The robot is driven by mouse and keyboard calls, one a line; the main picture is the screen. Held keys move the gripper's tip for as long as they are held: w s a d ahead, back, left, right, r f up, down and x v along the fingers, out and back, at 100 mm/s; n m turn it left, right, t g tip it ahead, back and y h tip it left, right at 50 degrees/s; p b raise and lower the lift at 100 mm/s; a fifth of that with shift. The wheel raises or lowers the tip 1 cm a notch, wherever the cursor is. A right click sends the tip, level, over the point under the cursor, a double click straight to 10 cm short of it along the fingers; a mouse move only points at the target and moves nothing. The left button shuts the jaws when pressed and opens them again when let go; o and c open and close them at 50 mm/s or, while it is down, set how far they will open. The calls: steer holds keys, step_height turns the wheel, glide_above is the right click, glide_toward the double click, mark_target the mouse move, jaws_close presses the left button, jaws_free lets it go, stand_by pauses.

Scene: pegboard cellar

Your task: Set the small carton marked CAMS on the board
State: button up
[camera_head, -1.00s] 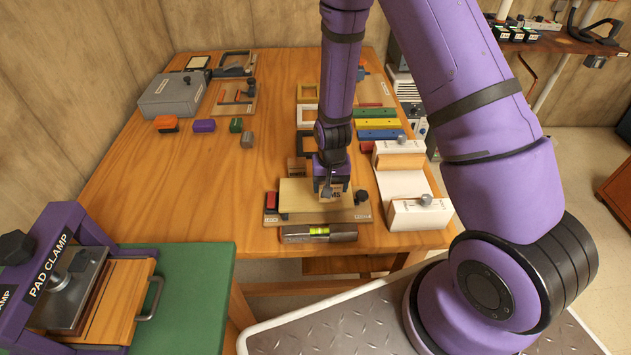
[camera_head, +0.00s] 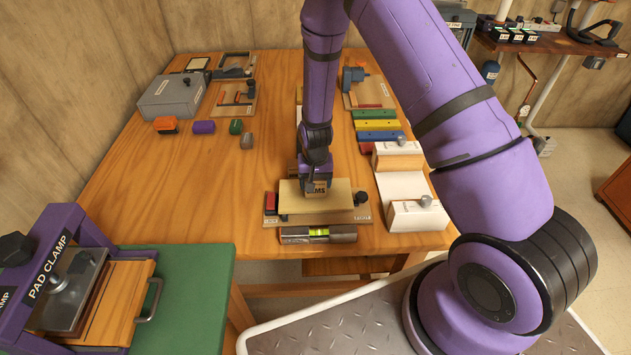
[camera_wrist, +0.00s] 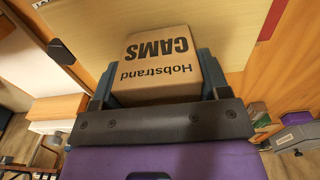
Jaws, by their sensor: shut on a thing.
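The small brown carton (camera_head: 319,189) marked CAMS is between the fingers of my gripper (camera_head: 313,180). In the wrist view the carton (camera_wrist: 155,62) shows "Hobstrand" and "CAMS" on one face, with a dark finger on each side. My gripper is shut on it. The pale board (camera_head: 343,192) lies on the wooden table's near edge, and the carton is over its middle part. Whether the carton touches the board cannot be told. In the wrist view the pale board (camera_wrist: 85,20) spreads behind the carton.
A red block (camera_head: 271,201) sits at the board's left end and a grey knob (camera_head: 360,198) at its right. A spirit level (camera_head: 318,234) lies in front. White-topped fixture (camera_head: 405,188) stands right.

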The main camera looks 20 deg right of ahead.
steer(key=shift+f, duration=0.1)
steer(key=o, duration=1)
steer(key=shift+c, duration=0.2)
